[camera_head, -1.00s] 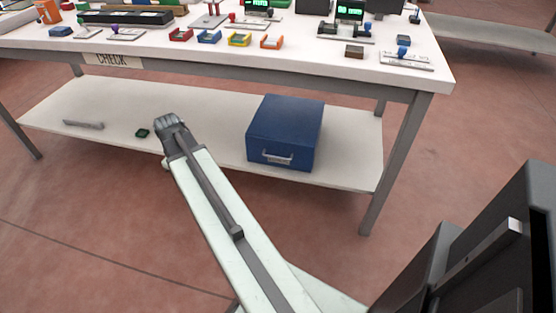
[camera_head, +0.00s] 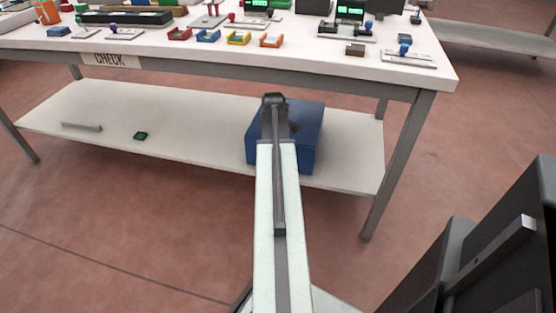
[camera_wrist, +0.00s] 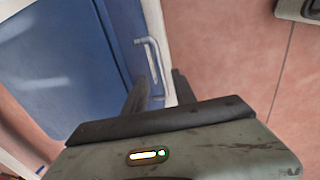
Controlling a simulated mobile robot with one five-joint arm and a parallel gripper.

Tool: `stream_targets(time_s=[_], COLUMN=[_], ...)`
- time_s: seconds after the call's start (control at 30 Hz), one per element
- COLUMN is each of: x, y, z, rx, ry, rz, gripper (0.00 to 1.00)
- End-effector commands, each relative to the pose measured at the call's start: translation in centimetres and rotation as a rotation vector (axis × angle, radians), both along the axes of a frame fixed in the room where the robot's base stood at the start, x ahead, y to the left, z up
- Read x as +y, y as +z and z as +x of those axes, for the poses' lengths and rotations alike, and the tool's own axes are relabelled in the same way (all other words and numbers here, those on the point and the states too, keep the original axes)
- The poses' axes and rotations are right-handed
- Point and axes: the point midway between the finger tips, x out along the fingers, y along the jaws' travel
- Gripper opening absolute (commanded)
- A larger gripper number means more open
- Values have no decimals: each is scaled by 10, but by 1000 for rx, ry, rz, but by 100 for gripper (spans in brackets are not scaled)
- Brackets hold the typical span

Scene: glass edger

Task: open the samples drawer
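The blue drawer unit (camera_head: 309,128) stands on the lower shelf under the table. It shows large at the left in the wrist view (camera_wrist: 60,62), and its front looks shut. Its pale bar handle (camera_wrist: 151,58) is in the upper middle of that view. My gripper (camera_wrist: 160,75) is open, with its two dark fingers pointing at the front. The handle appears between the fingertips in the picture; contact cannot be told. In the head view my gripper (camera_head: 274,102) and arm cover the drawer's front and handle.
The white tabletop (camera_head: 150,42) above the shelf carries trays, instruments and several small coloured bins. The lower shelf (camera_head: 190,125) also holds a small green item (camera_head: 141,136) and a grey bar (camera_head: 82,127). A table leg (camera_head: 400,165) stands right of the drawer unit. The floor in front is clear.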

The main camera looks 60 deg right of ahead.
Motion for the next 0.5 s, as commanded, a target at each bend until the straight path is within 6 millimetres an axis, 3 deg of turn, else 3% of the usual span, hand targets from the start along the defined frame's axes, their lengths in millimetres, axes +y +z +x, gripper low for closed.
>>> stream_targets(time_s=[0.03,0.2,0.5], x=[-2,-7,-8], y=[-19,-45,-47], z=[1,3,3], rx=[0,0,0], ry=[0,0,0], rz=[0,0,0], gripper=[33,33,33])
